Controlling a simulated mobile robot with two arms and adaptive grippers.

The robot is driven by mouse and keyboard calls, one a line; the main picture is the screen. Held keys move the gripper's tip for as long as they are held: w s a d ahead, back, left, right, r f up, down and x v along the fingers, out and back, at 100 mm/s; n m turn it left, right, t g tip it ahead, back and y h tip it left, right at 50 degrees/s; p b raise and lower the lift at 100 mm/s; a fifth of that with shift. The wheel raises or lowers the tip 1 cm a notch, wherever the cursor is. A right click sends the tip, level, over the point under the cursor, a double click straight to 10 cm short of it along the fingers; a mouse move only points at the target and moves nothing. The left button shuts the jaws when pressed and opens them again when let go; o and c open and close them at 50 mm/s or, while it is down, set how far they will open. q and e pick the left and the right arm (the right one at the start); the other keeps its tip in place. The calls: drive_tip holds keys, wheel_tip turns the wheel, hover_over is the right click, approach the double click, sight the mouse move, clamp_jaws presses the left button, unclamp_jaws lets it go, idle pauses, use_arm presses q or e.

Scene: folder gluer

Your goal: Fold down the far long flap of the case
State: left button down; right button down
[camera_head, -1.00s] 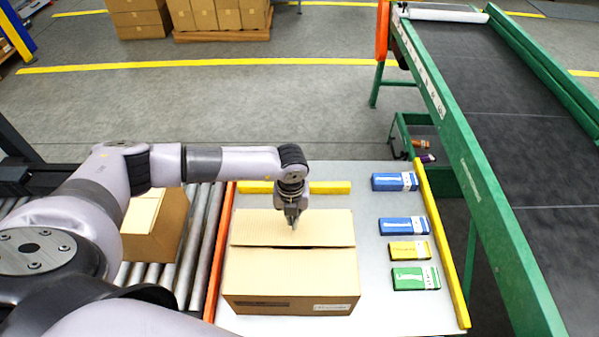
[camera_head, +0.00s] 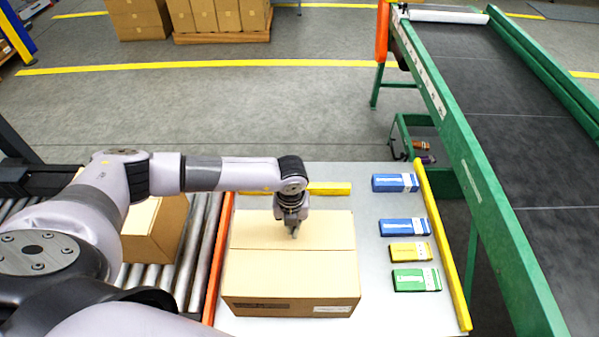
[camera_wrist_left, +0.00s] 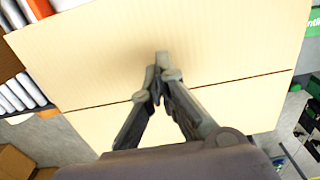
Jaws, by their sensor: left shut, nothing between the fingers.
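The case (camera_head: 290,283) is a brown carton on the grey table. Its top looks closed, with the far long flap (camera_head: 330,229) lying flat and meeting the near one (camera_head: 290,262) along a thin seam. The case top also shows in the left wrist view (camera_wrist_left: 230,45), where the seam crosses behind the fingers. My left gripper (camera_head: 294,234) is shut and empty, pointing down at the far flap close to the seam. Its fingertips (camera_wrist_left: 160,72) look to be at or just above the cardboard; contact cannot be told. My right gripper is not in view.
Blue, yellow and green packs (camera_head: 409,252) lie right of the case. Yellow bars (camera_head: 328,188) edge the table at back and right, an orange rail (camera_head: 217,260) at left. Another carton (camera_head: 170,225) stands on rollers at left. A green-framed conveyor (camera_head: 470,180) is at right.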

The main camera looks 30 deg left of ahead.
use_arm(q)
wheel_tip(320, 180, up, 9)
drive_tip(key=p, duration=0.6)
drive_tip(key=shift+f, duration=0.1)
idle(0.6)
